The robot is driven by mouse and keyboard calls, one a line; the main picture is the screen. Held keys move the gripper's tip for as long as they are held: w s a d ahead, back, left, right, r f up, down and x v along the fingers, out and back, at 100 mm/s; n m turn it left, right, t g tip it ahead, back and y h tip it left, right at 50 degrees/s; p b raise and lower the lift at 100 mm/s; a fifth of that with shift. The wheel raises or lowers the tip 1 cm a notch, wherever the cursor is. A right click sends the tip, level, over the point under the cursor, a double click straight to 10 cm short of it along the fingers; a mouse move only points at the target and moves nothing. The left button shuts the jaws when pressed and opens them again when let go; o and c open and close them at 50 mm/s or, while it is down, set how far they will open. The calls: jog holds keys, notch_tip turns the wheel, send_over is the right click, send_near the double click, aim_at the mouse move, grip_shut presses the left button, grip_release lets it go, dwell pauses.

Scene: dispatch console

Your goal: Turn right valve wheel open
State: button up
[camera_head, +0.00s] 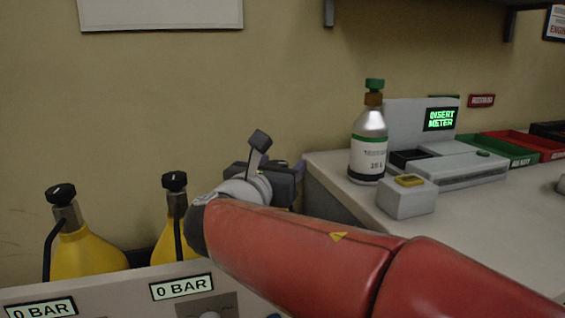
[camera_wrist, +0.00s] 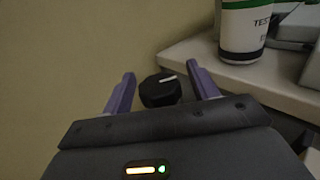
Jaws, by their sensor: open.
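A black valve wheel (camera_wrist: 160,92) with a white mark on top shows in the wrist view. My gripper (camera_wrist: 161,72) is open, with one purple finger on the left of the wheel and one on the right. A gap shows on both sides of the wheel, so the fingers seem apart from it. In the head view my gripper (camera_head: 282,180) is at the counter's left end, and my arm and gripper hide this wheel. Two other black valve wheels (camera_head: 174,181) (camera_head: 60,194) top yellow cylinders (camera_head: 87,253) to the left.
Pressure displays reading 0 BAR (camera_head: 181,287) sit on the panel in front of the cylinders. On the counter (camera_head: 465,225) at right stand a labelled bottle (camera_head: 369,148), a small grey box (camera_head: 407,200) and a meter station (camera_head: 455,172). The wall is close behind.

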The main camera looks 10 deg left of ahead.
jog(key=shift+w, duration=0.35)
jog(key=c, duration=1)
